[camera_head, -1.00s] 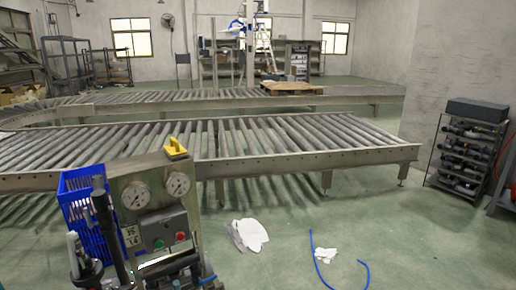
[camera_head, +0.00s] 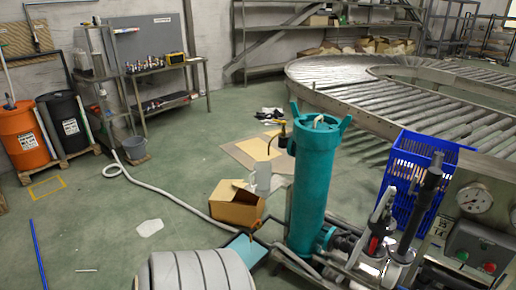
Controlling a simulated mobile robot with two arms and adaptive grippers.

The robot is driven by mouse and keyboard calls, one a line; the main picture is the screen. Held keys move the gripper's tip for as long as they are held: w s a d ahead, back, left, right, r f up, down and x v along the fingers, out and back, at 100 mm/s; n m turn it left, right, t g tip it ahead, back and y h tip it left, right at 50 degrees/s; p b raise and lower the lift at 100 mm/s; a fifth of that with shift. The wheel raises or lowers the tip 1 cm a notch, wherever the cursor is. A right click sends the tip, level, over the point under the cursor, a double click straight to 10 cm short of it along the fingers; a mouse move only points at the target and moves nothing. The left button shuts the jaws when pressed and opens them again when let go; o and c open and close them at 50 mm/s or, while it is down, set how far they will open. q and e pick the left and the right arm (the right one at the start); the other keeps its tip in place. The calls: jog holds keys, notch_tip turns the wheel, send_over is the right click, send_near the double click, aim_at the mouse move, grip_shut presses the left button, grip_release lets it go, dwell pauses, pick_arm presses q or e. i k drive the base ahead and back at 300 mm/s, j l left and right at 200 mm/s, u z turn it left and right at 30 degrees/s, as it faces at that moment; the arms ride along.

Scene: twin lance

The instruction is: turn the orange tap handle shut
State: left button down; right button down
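Neither of my grippers is in view.
A blue crate (camera_head: 402,165) and gauge panel (camera_head: 468,215) stand at the right, before the roller conveyor (camera_head: 400,85). Floor at left centre is mostly free.

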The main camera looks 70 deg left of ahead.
aim_at(258, 221)
jog(key=u, duration=2.05)
jog(key=j+u, duration=0.2)
jog(key=k+l, duration=0.05)
jog(key=l, duration=0.05)
